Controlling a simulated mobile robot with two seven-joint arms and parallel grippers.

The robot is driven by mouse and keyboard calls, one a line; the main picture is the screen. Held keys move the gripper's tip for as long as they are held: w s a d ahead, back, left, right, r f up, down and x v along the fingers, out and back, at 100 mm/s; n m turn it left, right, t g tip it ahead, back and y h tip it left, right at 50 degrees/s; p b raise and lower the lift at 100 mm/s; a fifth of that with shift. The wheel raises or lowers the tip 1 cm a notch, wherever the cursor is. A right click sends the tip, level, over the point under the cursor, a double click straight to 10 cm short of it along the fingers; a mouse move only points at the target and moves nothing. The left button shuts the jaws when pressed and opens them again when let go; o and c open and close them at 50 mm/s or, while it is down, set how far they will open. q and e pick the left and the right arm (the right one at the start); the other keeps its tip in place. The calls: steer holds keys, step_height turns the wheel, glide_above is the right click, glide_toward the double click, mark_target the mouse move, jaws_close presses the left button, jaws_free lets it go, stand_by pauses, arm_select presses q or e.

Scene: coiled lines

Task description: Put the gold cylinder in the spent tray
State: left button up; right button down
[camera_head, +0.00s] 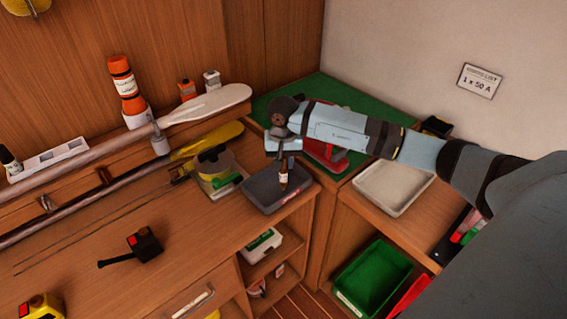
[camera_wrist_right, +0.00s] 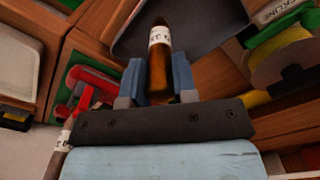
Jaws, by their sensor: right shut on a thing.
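My right gripper (camera_head: 283,172) is shut on the gold cylinder (camera_head: 283,186), a small amber-gold piece with a white label band and a dark tip. In the right wrist view the gold cylinder (camera_wrist_right: 159,62) stands between the two blue-grey fingers (camera_wrist_right: 158,80). The dark grey tray (camera_head: 262,204) with a small red and white label lies on the bench below, and the cylinder shows over its inside. The tray also shows in the right wrist view (camera_wrist_right: 215,30). Whether the cylinder touches the tray floor is hard to tell. My left gripper is out of view.
A spool of yellow line (camera_head: 214,170) sits just left of the dark tray. A red object (camera_head: 322,152) is behind my right arm on the green mat (camera_head: 320,91). A pale tray (camera_head: 393,188) lies to the right. The bench's front middle is clear beside a black device (camera_head: 146,243).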

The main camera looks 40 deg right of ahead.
steer(key=shift+f, duration=0.85)
steer(key=c, duration=0.9)
jaws_free()
